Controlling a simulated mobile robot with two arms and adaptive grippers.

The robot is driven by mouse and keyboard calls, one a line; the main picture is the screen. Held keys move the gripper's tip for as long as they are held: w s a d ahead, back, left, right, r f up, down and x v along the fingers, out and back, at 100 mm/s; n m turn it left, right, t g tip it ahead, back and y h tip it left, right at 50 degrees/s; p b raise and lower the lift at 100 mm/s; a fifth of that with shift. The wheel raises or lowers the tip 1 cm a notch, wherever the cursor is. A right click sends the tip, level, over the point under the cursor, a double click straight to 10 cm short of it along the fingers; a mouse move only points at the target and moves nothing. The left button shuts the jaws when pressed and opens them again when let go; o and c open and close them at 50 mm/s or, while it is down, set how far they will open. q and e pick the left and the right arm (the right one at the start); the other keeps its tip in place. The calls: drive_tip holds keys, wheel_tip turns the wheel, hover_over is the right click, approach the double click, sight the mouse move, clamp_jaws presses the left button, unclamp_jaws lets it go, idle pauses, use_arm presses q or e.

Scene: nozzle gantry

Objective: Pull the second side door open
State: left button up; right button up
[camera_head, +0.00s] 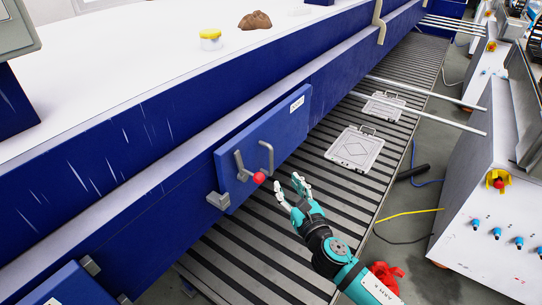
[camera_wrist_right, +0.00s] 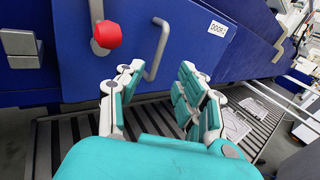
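The second side door (camera_head: 285,135) is a blue panel on the blue side of the machine and looks closed. A label reading DOOR 2 (camera_wrist_right: 217,29) is at its upper right. It carries a grey bar handle (camera_head: 268,157). Left of the handle is a grey lever (camera_head: 240,163) with a red knob (camera_head: 258,178). My right gripper (camera_head: 289,187) is open and empty, just in front of the door, below and to the right of the handle. In the right wrist view the handle (camera_wrist_right: 163,45) stands ahead of the spread fingers (camera_wrist_right: 157,75), apart from them. My left gripper is out of view.
A ribbed grey walkway (camera_head: 320,190) runs below the door, with pale cases (camera_head: 355,150) lying on it. Thin rails (camera_head: 430,103) cross it farther off. A white machine (camera_head: 490,215) stands at right. Another blue door (camera_head: 68,288) is at lower left.

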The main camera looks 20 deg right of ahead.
sight(272, 160)
drive_tip(key=w, duration=0.8)
drive_tip(key=w+a, duration=0.1)
drive_tip(key=w, duration=0.3)
drive_tip(key=shift+w+p, duration=0.2)
drive_tip(key=shift+p, duration=0.2)
clamp_jaws()
